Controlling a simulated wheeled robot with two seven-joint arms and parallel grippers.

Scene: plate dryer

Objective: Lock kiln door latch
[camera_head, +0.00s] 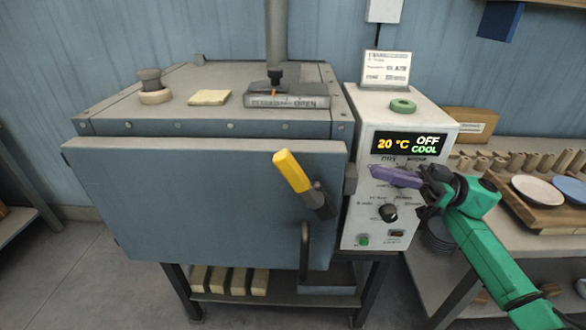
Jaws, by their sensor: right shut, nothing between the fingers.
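The kiln (200,120) is a large blue-grey box. Its door (190,205) covers the front and looks closed or nearly so; I cannot tell if it is flush. The latch lever (292,171) has a yellow grip on a dark base near the door's right edge. It tilts up and to the left. A dark vertical door handle (305,246) is below it. My right gripper (378,173), with purple fingers, is shut and empty in front of the control panel, to the right of the latch and apart from it. My left gripper is not in view.
The white control box (358,135) right of the kiln shows "20 °C OFF COOL", with a black knob (388,213) below my gripper. A table with plates (536,189) and a wooden board is at right. The space before the door is clear.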

